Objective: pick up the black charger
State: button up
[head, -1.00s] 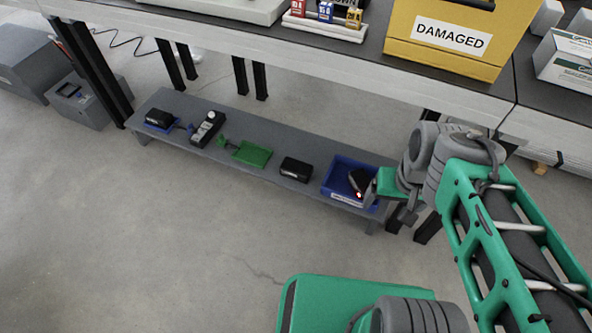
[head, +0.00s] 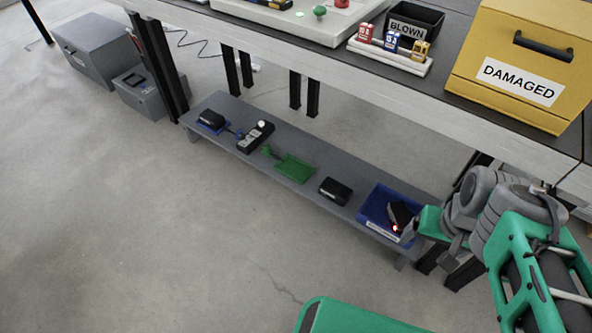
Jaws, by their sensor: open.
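A small black box-shaped device (head: 335,191), which may be the charger, lies on the low grey shelf just left of the blue bin. Another black device (head: 211,118) sits on a blue pad at the shelf's left end. A longer black device (head: 256,136) with a round pale knob lies beside it. I cannot tell for certain which is the charger. My gripper (head: 400,216) appears as a dark shape with a small red light, over or in the blue bin (head: 372,207), right of the nearest black box. It is open; its fingertips are hard to make out.
The low grey shelf (head: 228,148) runs under the workbench and also holds a green tray (head: 295,168). The bench edge (head: 330,76) overhangs behind it. Above are a yellow DAMAGED bin (head: 520,65) and a black BLOWN box (head: 412,25). The floor in front is clear.

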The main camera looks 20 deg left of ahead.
aim_at(339, 194)
jog(key=u, duration=0.4)
jog(key=k, duration=0.55)
jog(key=u, duration=1.75)
jog(key=i, duration=1.5)
jog(key=z, duration=1)
jog(key=i, duration=0.9)
jog(key=z, duration=0.15)
